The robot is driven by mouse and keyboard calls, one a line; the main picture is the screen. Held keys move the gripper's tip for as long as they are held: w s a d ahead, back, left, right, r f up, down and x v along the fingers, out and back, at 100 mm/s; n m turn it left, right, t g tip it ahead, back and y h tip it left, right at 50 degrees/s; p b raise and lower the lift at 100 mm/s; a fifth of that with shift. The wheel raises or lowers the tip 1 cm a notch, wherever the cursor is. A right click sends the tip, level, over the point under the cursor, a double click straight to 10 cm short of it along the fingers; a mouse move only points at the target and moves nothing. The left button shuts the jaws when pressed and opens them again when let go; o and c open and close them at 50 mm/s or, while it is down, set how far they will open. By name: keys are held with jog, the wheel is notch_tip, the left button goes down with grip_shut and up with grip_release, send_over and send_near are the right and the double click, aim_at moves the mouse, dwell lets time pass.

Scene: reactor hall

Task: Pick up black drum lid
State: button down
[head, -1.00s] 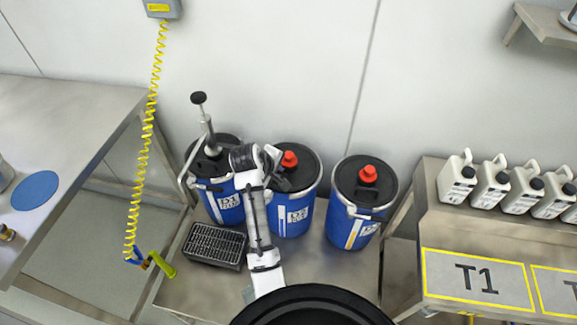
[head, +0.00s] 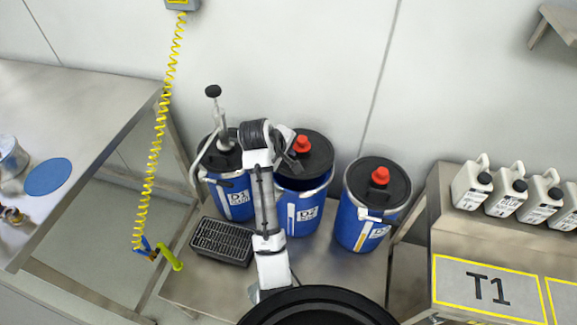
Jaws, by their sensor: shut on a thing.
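Three blue drums stand in a row. The middle drum (head: 298,212) has its black lid (head: 318,157) with a red knob (head: 301,144) raised above its rim, and a dark opening shows below the lid. My gripper (head: 291,163) is at the left part of this lid and is shut on it; the fingertips are mostly hidden by my arm. The right drum (head: 357,228) has its black lid (head: 388,193) with a red knob seated on it. The left drum (head: 232,198) carries a pump and hose on top.
A black grated tray (head: 222,242) lies in front of the left drum. A yellow coiled hose (head: 158,140) hangs at left. White jugs (head: 473,183) stand on the right bench. The shelf before the right drum is clear.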

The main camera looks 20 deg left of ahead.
notch_tip(320, 180, up, 14)
jog(key=p, duration=0.1)
dwell(0.4)
jog(key=shift+d, duration=0.1)
